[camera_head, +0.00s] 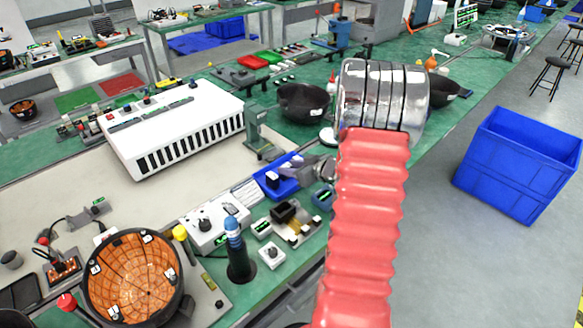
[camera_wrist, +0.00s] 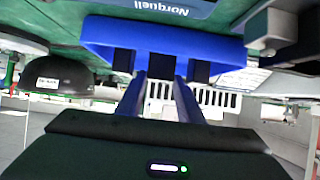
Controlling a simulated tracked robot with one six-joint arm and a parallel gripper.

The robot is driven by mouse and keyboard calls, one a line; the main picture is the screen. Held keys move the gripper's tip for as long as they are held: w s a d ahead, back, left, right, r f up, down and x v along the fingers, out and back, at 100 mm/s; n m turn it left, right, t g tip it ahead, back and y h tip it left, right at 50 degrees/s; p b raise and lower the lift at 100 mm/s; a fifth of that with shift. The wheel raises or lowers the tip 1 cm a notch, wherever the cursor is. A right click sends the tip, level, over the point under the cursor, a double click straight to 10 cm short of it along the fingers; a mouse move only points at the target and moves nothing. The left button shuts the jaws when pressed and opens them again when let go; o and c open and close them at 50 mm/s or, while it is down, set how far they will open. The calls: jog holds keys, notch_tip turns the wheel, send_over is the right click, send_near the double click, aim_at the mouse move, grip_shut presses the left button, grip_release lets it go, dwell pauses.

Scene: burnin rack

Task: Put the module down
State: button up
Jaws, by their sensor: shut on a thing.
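A white rack (camera_head: 175,130) with a row of dark slots stands on the bench (camera_head: 65,190) to the left. A dark bowl (camera_head: 303,102) is behind my gripper. Small devices crowd the bench's front edge, beside an orange-lined bowl (camera_head: 135,275). A blue bin (camera_head: 520,165) stands on the floor at right.

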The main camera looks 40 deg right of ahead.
jog(key=shift+f, duration=0.1)
jog(key=o, duration=1.1)
jog(key=shift+c, duration=0.2)
jog(key=shift+s+r, duration=0.1)
jog(key=shift+r, duration=0.1)
jog(key=v, duration=1.1)
jog(key=shift+s, duration=0.4)
jog(key=shift+r, duration=0.15)
